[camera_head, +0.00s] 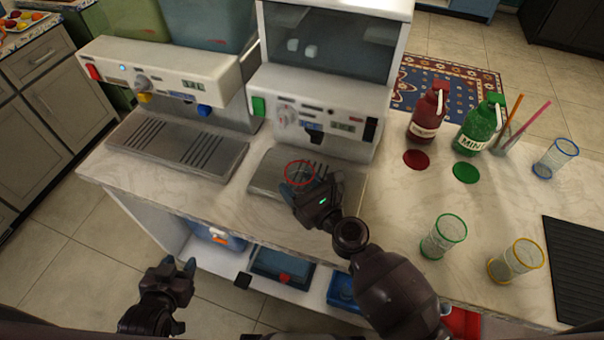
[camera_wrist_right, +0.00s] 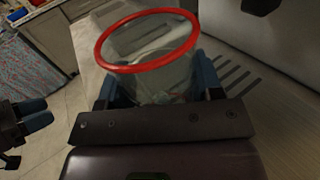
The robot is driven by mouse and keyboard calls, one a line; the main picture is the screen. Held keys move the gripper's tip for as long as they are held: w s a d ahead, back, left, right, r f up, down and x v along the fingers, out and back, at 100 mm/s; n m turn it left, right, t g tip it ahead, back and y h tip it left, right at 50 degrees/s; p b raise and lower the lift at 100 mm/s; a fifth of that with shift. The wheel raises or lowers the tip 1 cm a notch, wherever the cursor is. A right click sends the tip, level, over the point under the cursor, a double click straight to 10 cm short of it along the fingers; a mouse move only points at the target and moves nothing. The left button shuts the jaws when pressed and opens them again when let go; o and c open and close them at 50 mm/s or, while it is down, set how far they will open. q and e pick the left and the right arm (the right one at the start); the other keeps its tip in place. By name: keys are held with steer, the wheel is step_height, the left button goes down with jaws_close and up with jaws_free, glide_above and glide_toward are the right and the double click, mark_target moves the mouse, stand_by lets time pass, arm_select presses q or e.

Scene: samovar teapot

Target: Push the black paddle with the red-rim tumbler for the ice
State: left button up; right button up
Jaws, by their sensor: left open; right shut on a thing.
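The red-rim tumbler (camera_head: 300,172) is a clear glass held over the drip tray of the right-hand machine; it also shows in the right wrist view (camera_wrist_right: 165,85), mouth towards the camera. My right gripper (camera_head: 310,189) is shut on it, with blue fingers (camera_wrist_right: 158,92) on either side of the glass. The tumbler looks empty. The black paddle (camera_head: 316,134) hangs under the machine's front panel, beyond and slightly right of the tumbler; they appear apart. My left gripper (camera_head: 179,266) is open and empty, low in front of the counter.
The ice machine (camera_head: 345,100) has a window with a few ice cubes. A second machine (camera_head: 165,80) stands left. Red (camera_head: 427,112) and green (camera_head: 480,125) bottles, green-rim (camera_head: 443,236), yellow-rim (camera_head: 515,260) and blue-rim (camera_head: 556,158) tumblers and a black mat (camera_head: 580,265) occupy the right.

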steer(key=shift+s+a, duration=0.35)
steer(key=shift+s, duration=0.7)
steer(key=shift+s+a, duration=0.35)
steer(key=shift+s, duration=0.75)
steer(key=shift+s+a, duration=0.35)
steer(key=shift+s, duration=0.7)
arm_select(q)
steer(key=shift+r, duration=0.15)
arm_select(e)
steer(key=shift+d, duration=0.1)
